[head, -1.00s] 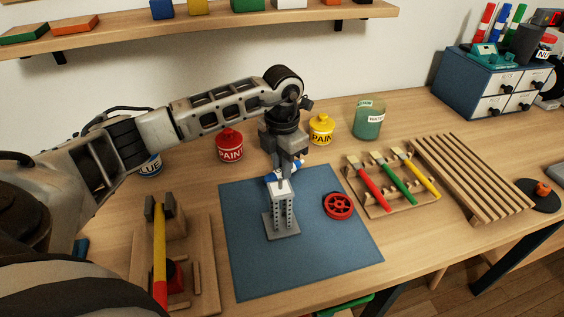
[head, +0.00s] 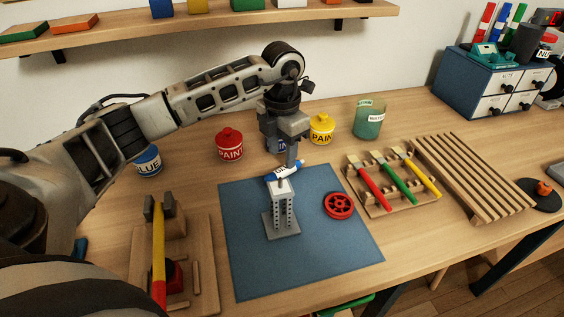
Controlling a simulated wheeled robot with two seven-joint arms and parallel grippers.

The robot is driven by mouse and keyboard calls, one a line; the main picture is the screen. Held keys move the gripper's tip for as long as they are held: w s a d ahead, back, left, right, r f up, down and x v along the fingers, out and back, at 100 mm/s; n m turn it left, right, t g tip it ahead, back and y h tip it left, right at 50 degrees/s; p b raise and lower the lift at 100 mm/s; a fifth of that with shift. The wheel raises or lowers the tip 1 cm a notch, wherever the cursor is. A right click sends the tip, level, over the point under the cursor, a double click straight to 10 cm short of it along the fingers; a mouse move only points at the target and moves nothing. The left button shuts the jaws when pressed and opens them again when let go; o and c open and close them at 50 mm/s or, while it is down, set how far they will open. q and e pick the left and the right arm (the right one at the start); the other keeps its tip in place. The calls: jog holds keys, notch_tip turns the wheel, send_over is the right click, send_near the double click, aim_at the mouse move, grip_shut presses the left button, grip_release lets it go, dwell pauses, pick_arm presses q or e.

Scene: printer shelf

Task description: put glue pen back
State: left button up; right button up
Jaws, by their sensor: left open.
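A small white and blue pen (head: 279,174), seemingly the glue pen, lies tilted across the top of a grey perforated stand (head: 284,213) on the blue mat (head: 330,257). My left gripper (head: 290,162) points down right at the pen, with its jaws open. One finger hides part of the pen, and I cannot tell whether it touches. A blue-lidded pot (head: 148,161) with a partly readable label stands behind my left arm. My right gripper is not in view.
Red (head: 229,146) and yellow (head: 321,130) paint pots and a green jar (head: 369,120) stand behind the mat. A red wheel (head: 339,205) lies on the mat. A brush rack (head: 400,199) and slatted rack (head: 477,180) are at right. A wooden fixture (head: 205,265) is at left.

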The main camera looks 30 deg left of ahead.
aim_at(282, 169)
pick_arm(q)
notch_tip(282, 169, up, 8)
jog(key=shift+b, duration=0.35)
dwell(0.4)
